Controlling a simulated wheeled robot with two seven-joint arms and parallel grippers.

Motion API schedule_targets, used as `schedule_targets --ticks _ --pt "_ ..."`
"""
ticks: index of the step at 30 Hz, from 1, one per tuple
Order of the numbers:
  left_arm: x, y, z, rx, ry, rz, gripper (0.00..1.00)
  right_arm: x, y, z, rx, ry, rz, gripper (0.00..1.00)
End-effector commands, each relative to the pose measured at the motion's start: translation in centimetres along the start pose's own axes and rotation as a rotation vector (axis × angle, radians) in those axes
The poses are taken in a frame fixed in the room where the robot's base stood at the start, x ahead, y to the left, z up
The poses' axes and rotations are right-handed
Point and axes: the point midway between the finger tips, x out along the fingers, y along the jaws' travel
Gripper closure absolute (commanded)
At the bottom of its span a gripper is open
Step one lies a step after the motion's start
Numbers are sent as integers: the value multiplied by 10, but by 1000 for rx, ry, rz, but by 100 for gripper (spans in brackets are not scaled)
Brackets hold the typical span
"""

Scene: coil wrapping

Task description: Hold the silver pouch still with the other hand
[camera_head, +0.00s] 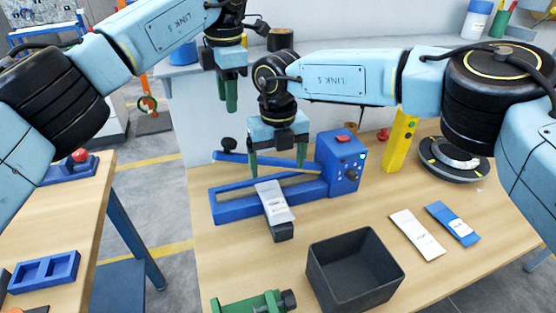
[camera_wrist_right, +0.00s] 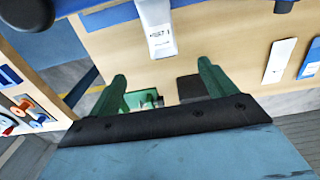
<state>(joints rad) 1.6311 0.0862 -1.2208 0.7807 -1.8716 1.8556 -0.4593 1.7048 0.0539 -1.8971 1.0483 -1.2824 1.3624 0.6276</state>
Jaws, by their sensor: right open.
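The silver pouch (camera_head: 274,203) lies across the blue bar sealer (camera_head: 225,207), its near end over a small dark block at the front. In the right wrist view the pouch (camera_wrist_right: 157,28) shows at the top, beyond the fingertips. My right gripper (camera_head: 277,165) is open and empty just behind and above the pouch; its green fingers are spread apart in the right wrist view (camera_wrist_right: 163,82). My left gripper (camera_head: 228,97) hangs higher, behind the sealer and away from the pouch. Its fingers overlap in the view, so their opening cannot be told.
A black open bin (camera_head: 354,270) stands in front of the sealer. A white pouch (camera_head: 417,234) and a blue pouch (camera_head: 453,223) lie at the right. A yellow post (camera_head: 400,140) and a round dark device (camera_head: 455,160) stand behind. A green tool (camera_head: 254,303) lies at the front edge.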

Motion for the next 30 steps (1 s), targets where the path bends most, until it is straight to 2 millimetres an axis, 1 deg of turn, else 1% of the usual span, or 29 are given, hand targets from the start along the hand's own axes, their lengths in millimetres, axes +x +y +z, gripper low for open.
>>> schedule_targets --ticks 5,8,15,21,25,30 --pt "0 0 0 0 0 0 64 16 -2 0 1 0 -13 16" --pt "0 0 0 0 0 0 64 33 -2 0 0 1 -12 16" --pt "0 0 0 0 0 0 64 81 -2 -1 0 2 -10 16" --pt "0 0 0 0 0 0 64 114 -2 0 0 0 -10 16" --pt "0 0 0 0 0 0 64 126 -3 0 1 0 -10 16" --pt "0 0 0 0 0 0 64 133 -3 0 1 -2 -9 16"
